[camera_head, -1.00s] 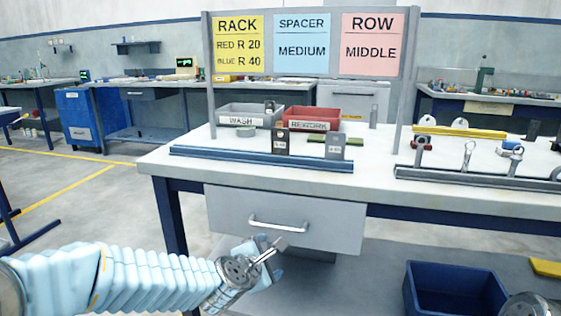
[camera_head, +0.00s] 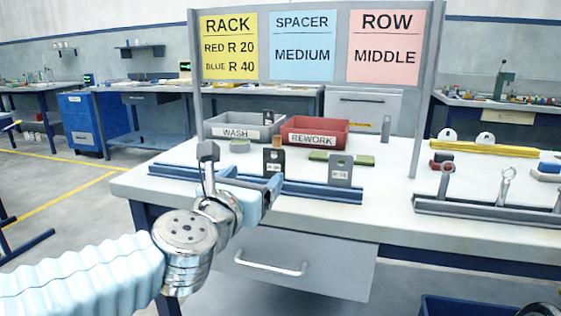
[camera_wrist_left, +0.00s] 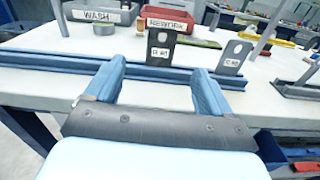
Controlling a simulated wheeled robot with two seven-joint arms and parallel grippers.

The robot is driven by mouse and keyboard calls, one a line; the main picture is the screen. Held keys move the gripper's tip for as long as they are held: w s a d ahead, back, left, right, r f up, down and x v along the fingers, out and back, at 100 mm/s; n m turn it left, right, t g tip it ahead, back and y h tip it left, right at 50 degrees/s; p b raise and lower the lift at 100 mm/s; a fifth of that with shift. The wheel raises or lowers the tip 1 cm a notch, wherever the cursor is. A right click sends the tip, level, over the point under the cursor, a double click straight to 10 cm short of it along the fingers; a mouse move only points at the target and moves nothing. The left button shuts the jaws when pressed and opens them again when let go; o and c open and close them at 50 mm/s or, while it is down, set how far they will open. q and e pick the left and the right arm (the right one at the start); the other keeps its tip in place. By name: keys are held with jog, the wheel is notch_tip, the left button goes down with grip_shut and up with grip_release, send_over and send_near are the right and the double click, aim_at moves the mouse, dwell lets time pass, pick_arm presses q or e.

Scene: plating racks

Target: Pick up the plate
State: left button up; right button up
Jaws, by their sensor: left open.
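Two upright plates with a hole and a small white label stand at the blue rail (camera_head: 312,190) on the table. The dark plate (camera_head: 273,157) is on the left and the grey plate (camera_head: 341,165) on the right. In the left wrist view the dark plate (camera_wrist_left: 161,41) stands beyond and between my open fingers, with the grey plate (camera_wrist_left: 236,52) to the right. The label text is too small to read surely. My left gripper (camera_head: 268,190) is at the rail's near side, just in front of the dark plate, open and empty. My right gripper is not in view.
Behind the rail are a grey WASH bin (camera_head: 216,128) and a red REWORK bin (camera_head: 343,137). A grey rail (camera_head: 480,207) with clips lies at right. A sign board (camera_head: 337,45) stands above on posts. A drawer (camera_head: 300,262) is below the table's front edge.

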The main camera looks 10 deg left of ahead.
aim_at(274, 150)
pick_arm(q)
jog(key=shift+n, duration=0.3)
jog(key=w, duration=0.5)
jog(key=w+r, duration=0.1)
jog(key=w, duration=0.2)
jog(key=shift+w+r, duration=0.1)
jog(key=w, duration=0.1)
jog(key=w+p, duration=0.1)
jog(key=w, duration=0.1)
jog(key=w+p, duration=0.1)
jog(key=w, duration=0.1)
jog(key=shift+d+r, duration=0.25)
jog(key=shift+d, duration=0.1)
jog(key=shift+w, duration=0.35)
jog(key=c, duration=1.1)
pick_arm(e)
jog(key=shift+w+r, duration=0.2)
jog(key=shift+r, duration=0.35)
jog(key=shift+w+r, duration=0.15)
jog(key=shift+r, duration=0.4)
pick_arm(q)
jog(key=shift+c, duration=0.2)
